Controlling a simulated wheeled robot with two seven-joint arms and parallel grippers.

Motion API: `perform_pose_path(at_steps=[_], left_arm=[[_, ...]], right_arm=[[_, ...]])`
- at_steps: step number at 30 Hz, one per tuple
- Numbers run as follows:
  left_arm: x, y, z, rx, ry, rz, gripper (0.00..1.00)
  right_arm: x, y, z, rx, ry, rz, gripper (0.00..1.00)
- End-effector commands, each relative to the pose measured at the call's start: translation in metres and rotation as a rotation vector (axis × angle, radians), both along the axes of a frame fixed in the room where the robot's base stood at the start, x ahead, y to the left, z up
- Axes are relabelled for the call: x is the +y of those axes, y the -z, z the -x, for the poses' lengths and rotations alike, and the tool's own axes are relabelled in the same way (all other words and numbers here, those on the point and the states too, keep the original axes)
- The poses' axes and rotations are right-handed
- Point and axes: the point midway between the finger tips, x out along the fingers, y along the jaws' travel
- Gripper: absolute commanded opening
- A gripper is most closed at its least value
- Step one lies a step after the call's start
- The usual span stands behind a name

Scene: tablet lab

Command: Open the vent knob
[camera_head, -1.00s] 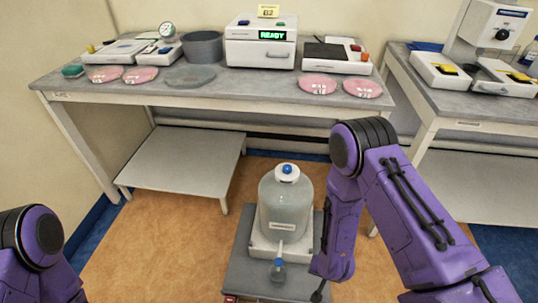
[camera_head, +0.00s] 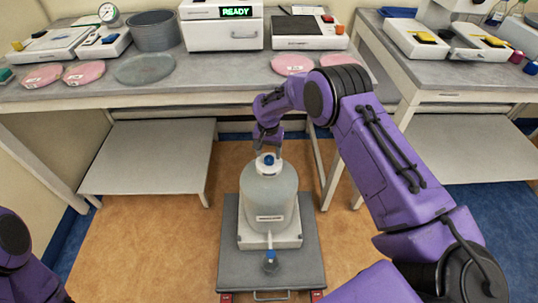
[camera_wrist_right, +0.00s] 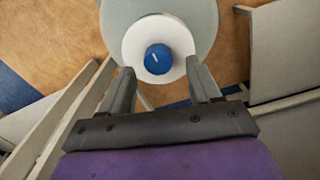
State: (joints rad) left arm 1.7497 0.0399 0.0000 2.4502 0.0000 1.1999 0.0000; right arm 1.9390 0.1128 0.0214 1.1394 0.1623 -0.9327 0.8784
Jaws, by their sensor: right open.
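The vent knob (camera_head: 268,158) is a small blue knob on the white cap of a large translucent carboy (camera_head: 270,197). In the right wrist view the blue knob (camera_wrist_right: 158,59) sits on its round white cap (camera_wrist_right: 131,45), with a short white mark on its top. My right gripper (camera_wrist_right: 163,82) is open, its two grey fingers on either side and just short of the knob. In the head view my right gripper (camera_head: 267,148) is just above and behind the carboy's top. No contact with the knob shows. My left gripper is out of view.
The bench (camera_head: 225,90) behind holds pink plates, a grey pot and a device reading READY. A low shelf (camera_head: 150,160) stands left.

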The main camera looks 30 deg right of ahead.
Motion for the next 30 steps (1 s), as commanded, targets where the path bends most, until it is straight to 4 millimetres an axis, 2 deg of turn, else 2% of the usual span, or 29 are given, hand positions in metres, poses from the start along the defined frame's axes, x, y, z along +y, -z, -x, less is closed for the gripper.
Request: perform_pose_path(at_steps=[3,6,13,14,18,19,30], left_arm=[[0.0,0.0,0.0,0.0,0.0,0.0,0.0],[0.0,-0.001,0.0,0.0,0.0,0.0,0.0],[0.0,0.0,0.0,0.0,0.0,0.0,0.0],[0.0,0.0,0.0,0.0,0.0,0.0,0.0],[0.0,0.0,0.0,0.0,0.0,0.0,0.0],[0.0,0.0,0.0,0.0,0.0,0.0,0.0],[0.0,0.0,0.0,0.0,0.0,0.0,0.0]], right_arm=[[-0.001,0.017,0.001,0.001,0.001,0.0,0.63],[-0.002,0.024,0.001,0.0,0.002,0.0,0.63],[-0.003,0.025,0.001,-0.001,0.004,0.0,0.63],[-0.003,0.025,0.001,-0.001,0.004,0.0,0.59],[-0.003,0.025,0.001,-0.001,0.004,-0.001,0.14],[-0.003,0.025,0.001,-0.001,0.004,-0.001,0.07],[-0.003,0.025,0.001,-0.001,-0.043,-0.001,0.07]])
